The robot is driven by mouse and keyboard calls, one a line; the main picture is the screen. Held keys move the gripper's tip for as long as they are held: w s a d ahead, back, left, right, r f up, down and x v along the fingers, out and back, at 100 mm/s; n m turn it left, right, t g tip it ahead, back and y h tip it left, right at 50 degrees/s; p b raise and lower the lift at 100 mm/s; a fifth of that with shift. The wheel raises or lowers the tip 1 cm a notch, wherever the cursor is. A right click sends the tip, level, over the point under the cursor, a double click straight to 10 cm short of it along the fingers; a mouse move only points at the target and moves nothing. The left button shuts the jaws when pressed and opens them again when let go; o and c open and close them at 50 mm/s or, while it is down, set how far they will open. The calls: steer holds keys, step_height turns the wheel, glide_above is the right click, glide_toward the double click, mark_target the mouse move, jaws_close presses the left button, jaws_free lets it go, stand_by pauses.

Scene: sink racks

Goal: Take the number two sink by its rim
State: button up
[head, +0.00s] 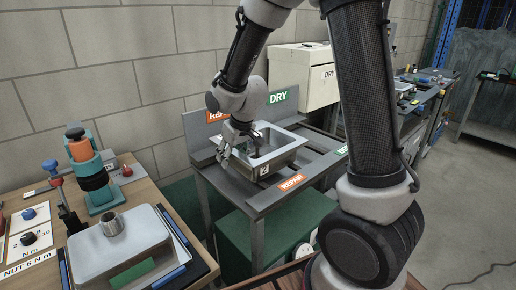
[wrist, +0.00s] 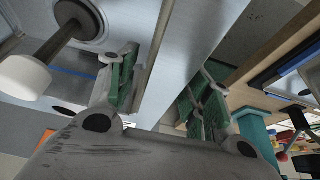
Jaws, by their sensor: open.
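The sink (head: 285,155) is a pale metal basin with a wide rim and a "2" label on its front corner. It sits on the left part of a grey rack table. My gripper (head: 232,143) is at the sink's left rim, fingers pointing down. In the wrist view my gripper (wrist: 165,75) is open, its green-padded fingers apart. The rim (wrist: 195,50) of the sink runs between them, with the basin and its round drain (wrist: 80,18) on the left side. I cannot tell whether either finger touches the metal.
The grey rack table (head: 258,200) carries an orange REPAIR label and has clear slats right of the sink. A grey back panel (head: 200,130) stands close behind my gripper. A wooden bench (head: 145,190) with tools and a tray is at left. A cream cabinet (head: 300,75) stands behind.

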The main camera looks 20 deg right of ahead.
stand_by(0.3)
jaws_close()
